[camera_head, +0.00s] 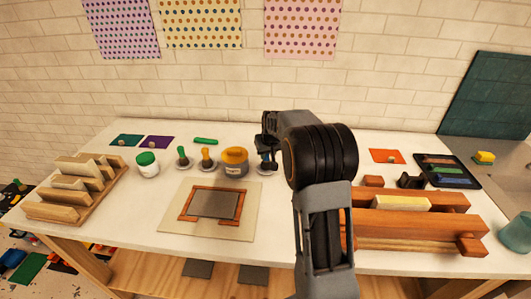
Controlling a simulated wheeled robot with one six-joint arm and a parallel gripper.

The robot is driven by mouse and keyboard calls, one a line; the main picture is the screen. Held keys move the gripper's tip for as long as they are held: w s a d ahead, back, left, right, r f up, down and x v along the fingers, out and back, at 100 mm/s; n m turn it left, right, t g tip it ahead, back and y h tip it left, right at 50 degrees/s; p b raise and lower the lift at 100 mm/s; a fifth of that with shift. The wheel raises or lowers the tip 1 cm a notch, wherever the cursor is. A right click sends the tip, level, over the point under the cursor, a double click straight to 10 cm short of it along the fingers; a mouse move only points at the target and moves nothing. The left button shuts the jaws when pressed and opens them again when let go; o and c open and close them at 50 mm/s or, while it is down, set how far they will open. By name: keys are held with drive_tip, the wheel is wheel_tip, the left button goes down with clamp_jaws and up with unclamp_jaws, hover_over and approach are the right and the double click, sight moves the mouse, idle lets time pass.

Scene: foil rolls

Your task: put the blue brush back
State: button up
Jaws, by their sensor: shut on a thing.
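My gripper (267,147) is over the back middle of the white table, pointing down and shut on the blue brush. Only a little of the blue brush (266,162) shows below the jaws; my arm hides part of the area to its right. The brush is over or at a small pale round holder (267,172), right of the yellow-lidded jar; I cannot tell whether it touches. A green brush (183,156) and an orange brush (206,157) stand upright on similar round holders to the left.
A framed board (212,205) lies in front. A wooden rack (73,190) is at left, a wooden press (415,225) and black tray (447,171) at right.

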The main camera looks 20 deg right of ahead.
drive_tip(key=shift+f+b, duration=0.3)
drive_tip(key=shift+f, duration=0.1)
idle(0.3)
drive_tip(key=o, duration=1.5)
drive_tip(key=shift+s, duration=0.1)
drive_tip(key=shift+r, duration=0.2)
drive_tip(key=shift+r+p, duration=3.05)
drive_tip(key=shift+r, duration=1.3)
